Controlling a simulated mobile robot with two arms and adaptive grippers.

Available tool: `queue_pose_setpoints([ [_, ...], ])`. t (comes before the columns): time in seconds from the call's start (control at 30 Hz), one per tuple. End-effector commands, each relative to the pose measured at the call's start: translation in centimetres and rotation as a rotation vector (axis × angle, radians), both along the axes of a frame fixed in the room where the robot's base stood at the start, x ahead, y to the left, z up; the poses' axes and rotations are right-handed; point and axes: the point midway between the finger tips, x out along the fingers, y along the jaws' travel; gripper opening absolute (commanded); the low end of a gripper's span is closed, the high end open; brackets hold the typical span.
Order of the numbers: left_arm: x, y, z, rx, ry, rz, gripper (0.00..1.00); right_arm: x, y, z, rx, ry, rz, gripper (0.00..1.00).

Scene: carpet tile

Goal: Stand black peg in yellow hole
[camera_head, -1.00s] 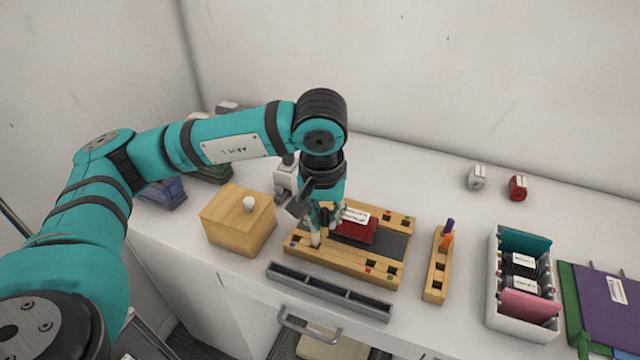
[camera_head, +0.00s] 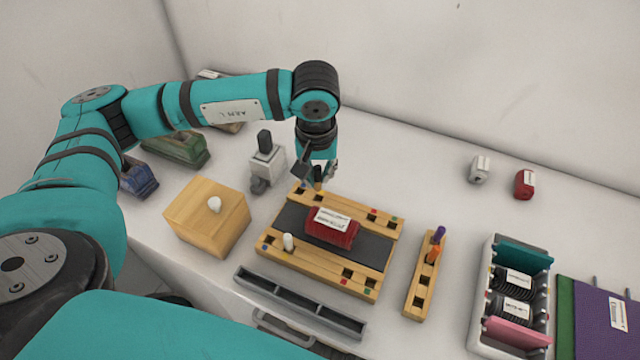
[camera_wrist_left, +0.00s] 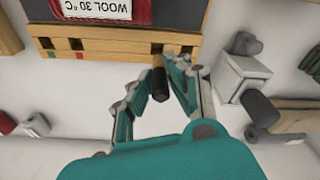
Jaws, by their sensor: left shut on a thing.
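My left gripper (camera_head: 318,180) is over the far rail of the wooden board (camera_head: 270,258), towards its left end. It is shut on the black peg (camera_wrist_left: 160,84), which shows dark between the fingers in the left wrist view. The peg's far end lies close to the pair of holes in the far rail at the right of that view (camera_wrist_left: 186,50). I cannot tell whether it has entered a hole. The yellow mark cannot be made out. A white peg (camera_head: 288,243) stands in the near rail. My right gripper is out of view.
A red labelled block (camera_head: 332,226) sits on the board's dark middle strip. A wooden box (camera_head: 205,222) and a grey device (camera_head: 266,165) stand left. A grey tray (camera_head: 300,303) lies in front. A small rack (camera_head: 418,293) with purple and orange pegs stands right, beside a white bin (camera_head: 484,325).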

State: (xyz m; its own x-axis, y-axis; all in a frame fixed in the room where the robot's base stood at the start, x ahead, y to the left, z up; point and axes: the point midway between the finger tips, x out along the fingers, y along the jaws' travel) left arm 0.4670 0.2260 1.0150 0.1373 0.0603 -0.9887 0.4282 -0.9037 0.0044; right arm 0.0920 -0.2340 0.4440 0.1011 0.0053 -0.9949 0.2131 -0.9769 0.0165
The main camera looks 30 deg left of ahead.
Motion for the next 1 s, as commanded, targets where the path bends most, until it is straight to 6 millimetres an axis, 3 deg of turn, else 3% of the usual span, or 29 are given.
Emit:
queue_pose_setpoints([
  [0.1,0.0,0.0,-1.1,0.0,0.001,0.001,0.02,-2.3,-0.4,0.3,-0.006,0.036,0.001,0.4],
  [0.2,0.0,0.0,-1.8,0.001,0.0,0.001,0.02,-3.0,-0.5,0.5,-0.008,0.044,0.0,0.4],
  [0.43,0.0,0.0,-4.8,0.0,0.002,0.0,0.02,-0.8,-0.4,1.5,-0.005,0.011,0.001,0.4],
  [0.57,0.0,0.0,-5.1,0.001,-0.002,-0.001,0.02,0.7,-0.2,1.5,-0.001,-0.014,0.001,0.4],
  [0.83,0.0,0.0,-5.6,0.001,-0.002,0.0,0.02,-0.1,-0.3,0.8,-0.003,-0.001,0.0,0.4],
  [0.87,0.1,0.0,-5.4,0.001,-0.002,0.0,0.19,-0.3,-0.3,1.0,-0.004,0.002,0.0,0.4],
  [1.0,0.0,0.0,-5.3,0.0,-0.001,0.0,0.37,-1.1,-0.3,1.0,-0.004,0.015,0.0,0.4],
])
